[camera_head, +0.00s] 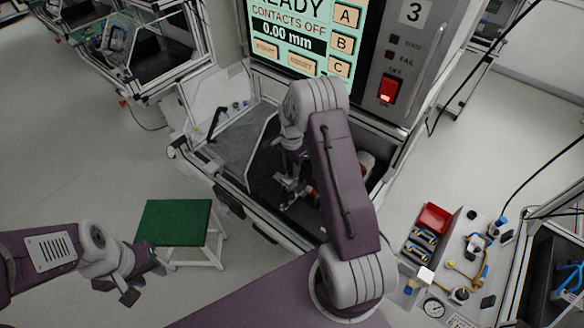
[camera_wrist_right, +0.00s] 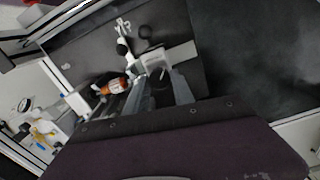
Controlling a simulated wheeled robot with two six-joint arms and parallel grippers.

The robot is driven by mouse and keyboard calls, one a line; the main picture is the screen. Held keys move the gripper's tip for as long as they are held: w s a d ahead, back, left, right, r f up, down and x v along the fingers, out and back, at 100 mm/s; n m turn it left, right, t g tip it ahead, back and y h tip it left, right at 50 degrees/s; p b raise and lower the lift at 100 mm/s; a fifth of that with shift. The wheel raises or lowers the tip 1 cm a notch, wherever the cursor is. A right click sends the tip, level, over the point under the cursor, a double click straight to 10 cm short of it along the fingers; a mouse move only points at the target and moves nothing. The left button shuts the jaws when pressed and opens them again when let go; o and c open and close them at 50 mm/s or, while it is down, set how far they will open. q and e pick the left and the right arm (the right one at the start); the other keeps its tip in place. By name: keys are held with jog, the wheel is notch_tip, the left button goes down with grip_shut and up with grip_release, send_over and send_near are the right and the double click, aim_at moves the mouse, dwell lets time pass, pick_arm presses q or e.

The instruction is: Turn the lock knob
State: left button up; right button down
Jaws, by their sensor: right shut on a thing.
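My right gripper (camera_head: 290,190) is inside the machine's open bay, partly hidden by my own arm. In the right wrist view, my right gripper (camera_wrist_right: 160,88) is shut on a small dark part between its fingers, apparently the lock knob (camera_wrist_right: 160,74); the fingers hide most of it. A pale bracket (camera_wrist_right: 182,54) lies right beside the fingertips. An orange and dark cylindrical part (camera_wrist_right: 112,87) is to the left of the fingers. My left gripper (camera_head: 138,278) is open and empty, out over the floor by the green stool.
The machine's screen (camera_head: 305,38) reads "READY" and "CONTACTS OFF", 0.00 mm. A lit red switch (camera_head: 389,89) is beside it. A green-topped stool (camera_head: 173,222) stands at left. A bench with a red bin (camera_head: 434,218) and a gauge (camera_head: 434,307) is at right.

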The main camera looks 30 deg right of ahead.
aim_at(291, 171)
dwell(0.4)
jog(key=c, duration=1.1)
grip_release()
jog(key=shift+a, duration=0.1)
jog(key=shift+r, duration=0.25)
notch_tip(291, 171, up, 9)
jog(key=shift+f+b, duration=0.15)
jog(key=shift+b, duration=0.9)
jog(key=shift+a, duration=0.1)
